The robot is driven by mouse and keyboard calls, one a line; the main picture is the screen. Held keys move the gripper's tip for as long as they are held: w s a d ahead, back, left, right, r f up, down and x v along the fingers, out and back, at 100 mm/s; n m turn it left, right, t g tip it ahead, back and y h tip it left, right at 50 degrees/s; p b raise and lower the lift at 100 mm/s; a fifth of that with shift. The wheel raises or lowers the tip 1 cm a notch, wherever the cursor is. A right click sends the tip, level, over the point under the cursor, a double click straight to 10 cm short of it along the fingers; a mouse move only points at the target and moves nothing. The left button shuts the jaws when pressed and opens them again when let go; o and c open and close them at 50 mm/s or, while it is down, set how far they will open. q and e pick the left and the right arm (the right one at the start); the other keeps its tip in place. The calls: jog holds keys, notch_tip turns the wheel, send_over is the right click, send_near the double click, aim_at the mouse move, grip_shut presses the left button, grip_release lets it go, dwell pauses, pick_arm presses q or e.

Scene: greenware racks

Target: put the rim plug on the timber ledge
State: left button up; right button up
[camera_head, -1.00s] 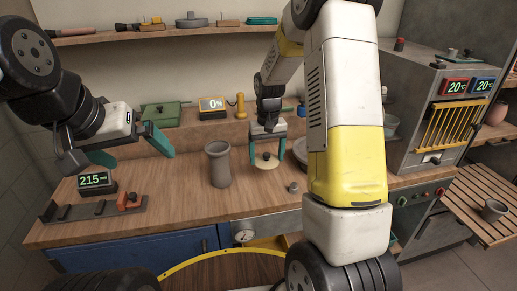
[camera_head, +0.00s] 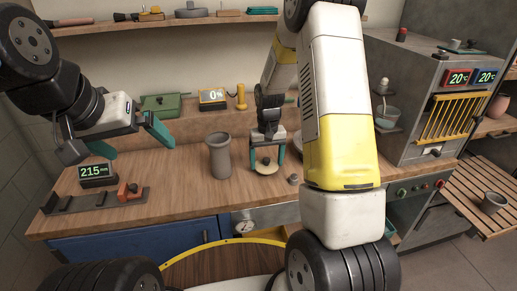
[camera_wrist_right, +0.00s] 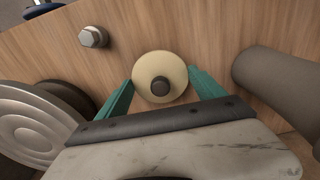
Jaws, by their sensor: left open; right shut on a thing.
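The rim plug, a cream disc with a dark knob (camera_head: 264,169), sits between the teal fingers of my right gripper (camera_head: 267,164). In the right wrist view the disc (camera_wrist_right: 147,66) touches or nearly touches both fingers (camera_wrist_right: 160,88), with wood behind it. I cannot tell how high it is above the worktop. A raised wooden ledge (camera_head: 205,128) runs along the back of the bench, behind my right gripper; I take it as the timber ledge. My left gripper (camera_head: 138,149) is open and empty over the left of the bench.
A grey vase (camera_head: 220,157) stands just left of the plug. A small metal nut-like piece (camera_head: 293,179) lies to its right. A wall shelf (camera_head: 200,21) is above.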

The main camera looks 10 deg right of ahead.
jog(key=shift+f, duration=0.55)
jog(key=o, duration=1.5)
jog(key=shift+c, duration=0.2)
notch_tip(320, 180, up, 8)
jog(key=shift+f, duration=0.15)
jog(key=s+r+t+y, duration=0.1)
jog(key=s+r+t, duration=0.1)
jog(key=s+r, duration=0.45)
jog(key=s+r+t, duration=0.1)
jog(key=s+r, duration=0.3)
jog(key=r, duration=0.5)
jog(key=s+a+r+t, duration=0.1)
jog(key=s+r, duration=0.1)
jog(key=s, duration=0.4)
jog(key=s+a+r+t+y, duration=0.1)
jog(key=s+r+t, duration=0.1)
jog(key=s, duration=0.5)
jog(key=shift+s+r, duration=0.3)
jog(key=shift+r, duration=0.4)
